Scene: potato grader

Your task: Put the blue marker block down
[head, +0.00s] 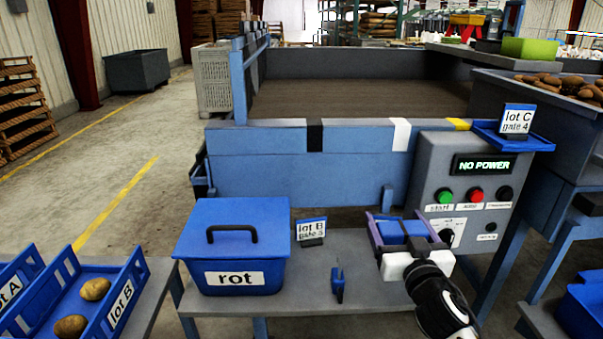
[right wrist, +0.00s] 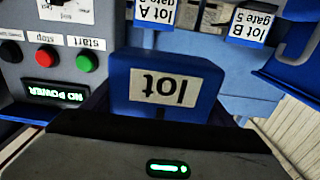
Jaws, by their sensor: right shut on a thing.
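The blue marker block (head: 391,233) is between the fingers of my right gripper (head: 402,232), above the right part of the grey bench (head: 300,306). In the right wrist view the block (right wrist: 125,78) is close to the camera. It bears a white label reading "lot", upside down there. My right gripper is shut on it. In the head view the gripper hides part of the block and the bench behind it; I cannot tell whether the block touches the bench. My left gripper is not in view.
On the bench stand a blue "rot" bin (head: 237,247), a "lot B gate 3" card (head: 312,231) and a small blue object (head: 338,283). The control box (head: 465,190), showing "NO POWER", is just behind my right gripper. A "lot C gate 4" card (head: 516,119) stands on a blue tray.

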